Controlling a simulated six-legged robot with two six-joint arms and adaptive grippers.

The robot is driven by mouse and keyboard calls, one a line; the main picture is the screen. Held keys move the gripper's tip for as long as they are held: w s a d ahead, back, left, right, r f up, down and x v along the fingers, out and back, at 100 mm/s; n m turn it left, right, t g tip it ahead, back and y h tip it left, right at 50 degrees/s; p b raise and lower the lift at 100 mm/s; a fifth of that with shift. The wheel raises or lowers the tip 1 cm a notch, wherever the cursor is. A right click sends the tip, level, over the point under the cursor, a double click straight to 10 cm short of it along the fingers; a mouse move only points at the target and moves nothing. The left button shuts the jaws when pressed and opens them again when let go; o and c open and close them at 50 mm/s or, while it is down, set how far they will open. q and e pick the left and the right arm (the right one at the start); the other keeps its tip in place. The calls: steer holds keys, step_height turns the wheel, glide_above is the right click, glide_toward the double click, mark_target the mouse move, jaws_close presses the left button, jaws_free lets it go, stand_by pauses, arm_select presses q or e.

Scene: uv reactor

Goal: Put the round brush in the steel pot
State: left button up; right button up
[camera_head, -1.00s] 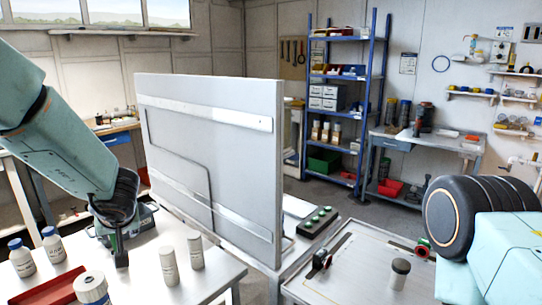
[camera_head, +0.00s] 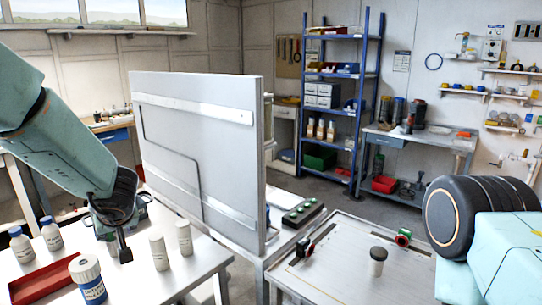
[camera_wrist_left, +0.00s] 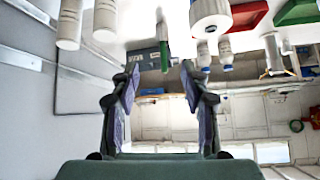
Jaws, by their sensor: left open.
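I cannot make out a round brush or a steel pot for certain in either view. My left gripper (camera_head: 124,251) hangs over the left table (camera_head: 190,280), in front of a grey-green crate (camera_head: 140,215). In the left wrist view the two fingers stand apart with nothing between them (camera_wrist_left: 162,78). Beyond the fingertips there, the crate (camera_wrist_left: 146,58) shows with an upright dark green piece (camera_wrist_left: 164,56) that I cannot identify. My right gripper is not in view.
A tall grey panel (camera_head: 205,160) rises to the right.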

arm_select(q)
steer(key=s+d+f+m+h+b, duration=0.1)
steer(key=s+d+f+m+b, duration=0.15)
steer(key=s+f, duration=0.8)
steer(key=s+d+f+m+h+b, duration=0.1)
steer(key=s+d+f+h+b, duration=0.2)
steer(key=s+f, duration=0.75)
steer(key=s+d+f+m+g+b, duration=0.1)
steer(key=s+d+f+g+b, duration=0.2)
steer(key=s+f, duration=0.6)
steer(key=s+d+f+m+g+h+b, duration=0.1)
steer(key=s+d+f+m+g+b, duration=0.1)
steer(key=s+f, duration=0.7)
steer(key=s+d+g+b, duration=0.1)
steer(key=s, duration=0.2)
steer(key=shift+d+h, duration=0.3)
